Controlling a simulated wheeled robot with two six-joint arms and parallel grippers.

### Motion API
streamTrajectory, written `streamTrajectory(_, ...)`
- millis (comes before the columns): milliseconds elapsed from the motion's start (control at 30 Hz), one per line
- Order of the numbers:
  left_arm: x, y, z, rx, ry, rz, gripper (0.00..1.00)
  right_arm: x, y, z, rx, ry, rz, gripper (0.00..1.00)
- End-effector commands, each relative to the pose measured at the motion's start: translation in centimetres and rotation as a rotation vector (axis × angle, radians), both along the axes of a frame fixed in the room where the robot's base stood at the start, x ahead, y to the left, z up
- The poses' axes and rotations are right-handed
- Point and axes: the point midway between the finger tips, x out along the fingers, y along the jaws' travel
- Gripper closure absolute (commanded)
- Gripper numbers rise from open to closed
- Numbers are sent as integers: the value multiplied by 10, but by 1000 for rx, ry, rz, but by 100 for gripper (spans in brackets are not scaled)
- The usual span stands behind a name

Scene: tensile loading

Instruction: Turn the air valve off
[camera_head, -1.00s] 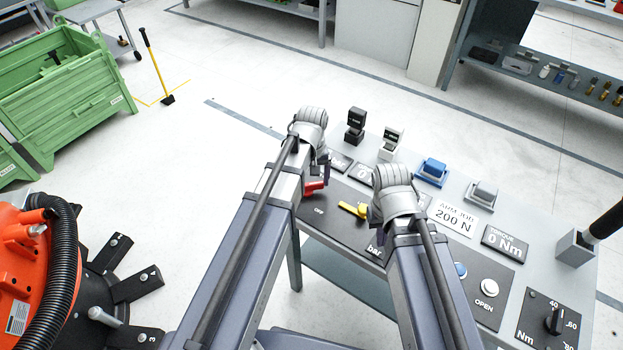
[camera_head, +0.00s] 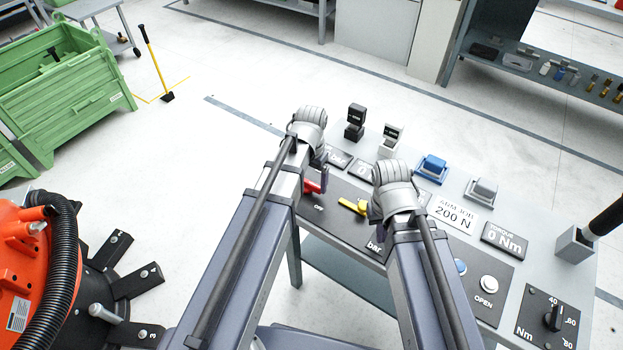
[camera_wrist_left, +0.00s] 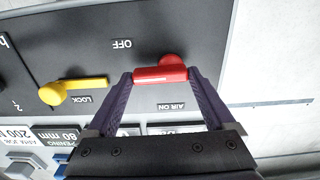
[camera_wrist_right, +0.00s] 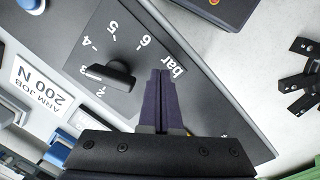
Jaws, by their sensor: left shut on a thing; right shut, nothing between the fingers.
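The air valve is a red lever (camera_head: 311,186) on the dark panel, beside the OFF label in the head view. In the left wrist view the red lever (camera_wrist_left: 160,75) lies crosswise between both fingertips, between the OFF label (camera_wrist_left: 121,44) and the AIR ON label (camera_wrist_left: 170,106). My left gripper (camera_wrist_left: 164,82) is shut on the lever, its fingers at the lever's two ends. My right gripper (camera_wrist_right: 160,78) is shut and empty above the panel, close to the black bar knob (camera_wrist_right: 108,75). In the head view the right fingers are hidden behind the wrist.
A yellow LOCK lever (camera_head: 352,207) sits right of the red one. Display blocks, a blue button block (camera_head: 432,170), a white OPEN button (camera_head: 489,284) and a torque knob (camera_head: 553,318) share the bench. An orange machine (camera_head: 30,265) stands at lower left, and green crates (camera_head: 70,100) at upper left.

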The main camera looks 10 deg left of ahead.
Motion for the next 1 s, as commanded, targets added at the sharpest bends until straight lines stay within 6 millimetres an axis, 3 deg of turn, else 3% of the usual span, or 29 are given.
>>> streamTrajectory(667,-1,0,0,0,1,-51,68,0,0,0,0,0,0,100)
streamTrajectory(700,-1,0,0,0,1,-51,8,0,0,0,0,0,0,100)
streamTrajectory(800,-1,0,0,0,1,-50,0,0,0,0,0,0,0,100)
streamTrajectory(1000,-1,0,0,0,0,-49,0,0,0,0,0,0,0,100)
